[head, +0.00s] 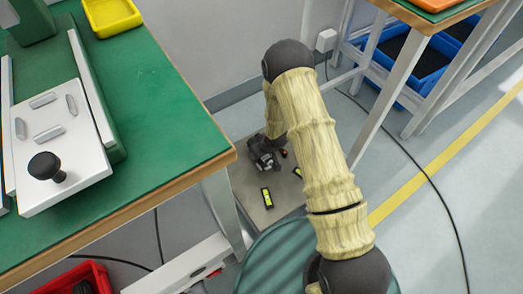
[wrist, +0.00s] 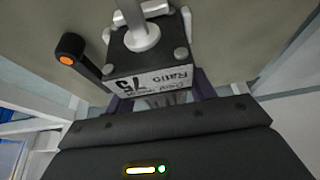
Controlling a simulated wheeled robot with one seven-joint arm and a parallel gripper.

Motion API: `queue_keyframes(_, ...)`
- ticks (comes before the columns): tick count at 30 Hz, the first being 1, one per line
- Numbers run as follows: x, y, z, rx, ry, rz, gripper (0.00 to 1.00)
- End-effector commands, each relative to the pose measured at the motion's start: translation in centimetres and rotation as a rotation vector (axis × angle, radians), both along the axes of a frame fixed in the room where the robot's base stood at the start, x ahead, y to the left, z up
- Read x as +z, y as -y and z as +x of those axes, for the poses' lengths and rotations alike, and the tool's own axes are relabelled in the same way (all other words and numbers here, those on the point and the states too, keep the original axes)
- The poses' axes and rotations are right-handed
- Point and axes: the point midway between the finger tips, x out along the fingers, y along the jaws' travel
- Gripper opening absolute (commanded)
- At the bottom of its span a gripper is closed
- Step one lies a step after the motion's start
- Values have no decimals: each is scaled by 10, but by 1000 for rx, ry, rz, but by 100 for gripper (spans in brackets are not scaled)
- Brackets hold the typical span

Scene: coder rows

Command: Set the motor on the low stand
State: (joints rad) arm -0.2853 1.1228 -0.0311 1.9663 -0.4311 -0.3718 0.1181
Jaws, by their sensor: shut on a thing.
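The motor (wrist: 150,60) is a dark block with a white label reading "Ratio 75" and a silver shaft end. In the wrist view it sits between the fingers of my gripper (wrist: 162,92), which is shut on it. In the head view my gripper (head: 263,154) is a dark shape low beside the green table, partly hidden by my arm; the motor is hard to make out there. The low stand (head: 243,188) is a grey-beige flat top under my gripper. Its surface also shows behind the motor in the wrist view (wrist: 235,35). I cannot tell whether the motor touches it.
A black bar with a yellow label (head: 267,198) lies on the stand, with another (head: 298,172) to its right. A black piece with an orange tip (wrist: 82,60) is beside the motor. The green table (head: 165,110) rises close on the left; a white-legged bench (head: 385,95) stands right.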

Motion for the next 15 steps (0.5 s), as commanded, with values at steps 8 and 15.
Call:
queue_keyframes(8, 0, -1, 1, 0, 3, 2, 29)
queue_keyframes(15, 0, -1, 1, 0, 4, 1, 64)
